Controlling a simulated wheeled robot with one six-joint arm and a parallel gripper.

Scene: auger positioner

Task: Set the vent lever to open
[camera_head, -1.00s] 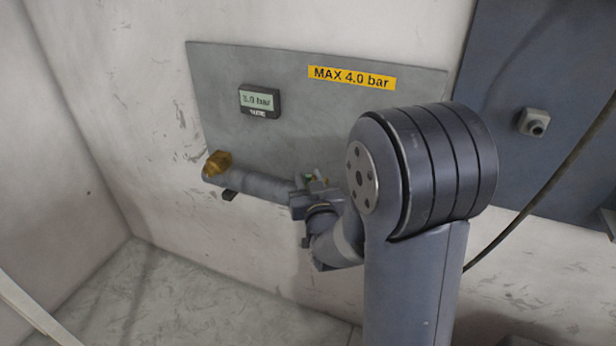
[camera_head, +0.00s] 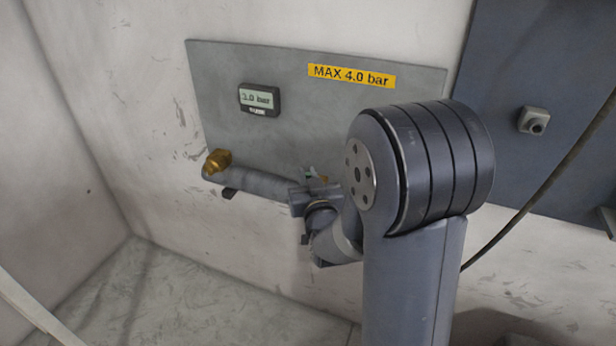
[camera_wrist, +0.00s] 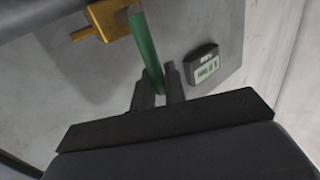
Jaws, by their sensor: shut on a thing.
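The vent lever is a green bar (camera_wrist: 147,50) in the wrist view, running down from a brass valve piece (camera_wrist: 108,20) to between my gripper's fingers. My gripper (camera_wrist: 158,88) is shut on the lever near its free end. In the head view my own wrist and arm cover most of the lever and the fingers. My gripper (camera_head: 312,190) there sits at the right part of a grey pipe (camera_head: 255,184), close to the grey panel (camera_head: 225,85).
A small display (camera_head: 259,99) on the panel reads about 3.0 bar and also shows in the wrist view (camera_wrist: 203,65). A yellow "MAX 4.0 bar" label (camera_head: 351,76) is above. A cable (camera_head: 555,174) hangs at right.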

